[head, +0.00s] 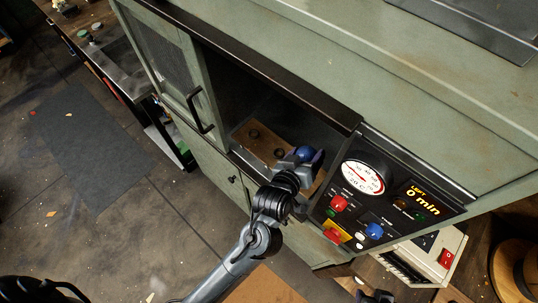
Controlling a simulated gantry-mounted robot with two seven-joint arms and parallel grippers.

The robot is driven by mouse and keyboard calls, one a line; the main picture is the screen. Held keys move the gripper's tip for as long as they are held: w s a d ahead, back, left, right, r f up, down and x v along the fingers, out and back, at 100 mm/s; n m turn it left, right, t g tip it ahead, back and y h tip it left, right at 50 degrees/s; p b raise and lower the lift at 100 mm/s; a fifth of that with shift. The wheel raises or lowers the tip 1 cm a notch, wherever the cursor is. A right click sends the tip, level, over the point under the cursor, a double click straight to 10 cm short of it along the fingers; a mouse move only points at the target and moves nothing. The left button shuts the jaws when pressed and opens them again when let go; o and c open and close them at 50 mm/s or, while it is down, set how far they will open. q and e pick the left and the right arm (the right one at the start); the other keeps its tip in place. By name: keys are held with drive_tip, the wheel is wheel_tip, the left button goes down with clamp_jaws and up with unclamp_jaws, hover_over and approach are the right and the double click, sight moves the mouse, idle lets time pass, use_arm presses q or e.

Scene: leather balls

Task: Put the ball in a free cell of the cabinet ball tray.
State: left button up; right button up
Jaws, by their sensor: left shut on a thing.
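My left gripper (304,158) reaches into the open cabinet compartment from the front. It is shut on a blue ball (303,153), which shows between its fingers. The ball tray (252,151), a brown wooden board with dark round cells, lies on the compartment floor. The ball is at the tray's right part. I cannot tell whether it touches the tray. Two cells at the tray's left look empty; my gripper and wrist hide part of the tray. My right gripper is not clearly in view.
The green cabinet (430,70) has a control panel (380,205) with a gauge and coloured knobs right of the opening. A door with a black handle (200,110) is left of it. A dark mat (85,150) lies on the floor.

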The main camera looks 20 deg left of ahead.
use_arm(q)
drive_tip(key=shift+w+a+f, duration=0.15)
drive_tip(key=shift+a+f, duration=0.05)
drive_tip(key=shift+f, duration=0.2)
drive_tip(key=w+a+f, duration=0.1)
drive_tip(key=a+f, duration=0.1)
drive_tip(key=a, duration=0.1)
drive_tip(key=w+a+f, duration=0.2)
drive_tip(key=a, duration=0.1)
drive_tip(key=w+a+f+b, duration=0.1)
drive_tip(key=w+a+f, duration=0.1)
drive_tip(key=a, duration=0.2)
drive_tip(key=shift+f, duration=2.25)
drive_tip(key=shift+f, duration=0.1)
drive_tip(key=o, duration=0.8)
drive_tip(key=shift+o, duration=0.2)
